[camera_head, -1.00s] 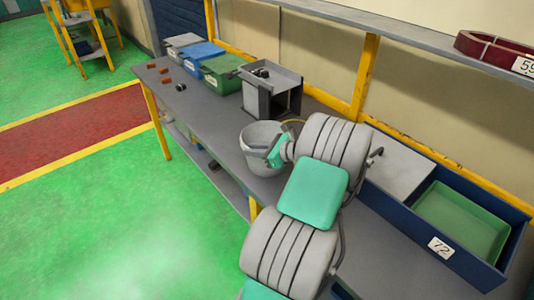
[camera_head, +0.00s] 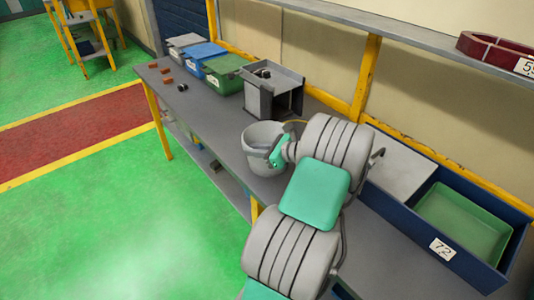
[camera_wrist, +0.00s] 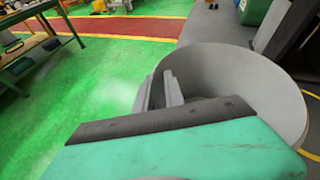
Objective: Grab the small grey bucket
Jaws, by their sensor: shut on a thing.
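The small grey bucket (camera_head: 262,140) stands upright on the grey workbench, near its front edge. My gripper (camera_head: 277,155) is at the bucket's right side in the head view, with my arm coming from the lower right. In the wrist view the bucket (camera_wrist: 240,75) fills the right half, its open mouth facing up. My gripper (camera_wrist: 163,95) is shut on the bucket's near left wall, with one finger outside and one inside the rim. The exact contact is partly hidden by the gripper body.
A grey metal box-like fixture (camera_head: 274,90) stands just behind the bucket. Green (camera_head: 224,74), blue (camera_head: 198,59) and grey (camera_head: 184,44) bins line the back. Small brown blocks (camera_head: 166,81) lie at the far end. A blue tray (camera_head: 470,262) marked 72 sits at right. A shelf (camera_head: 420,40) runs above.

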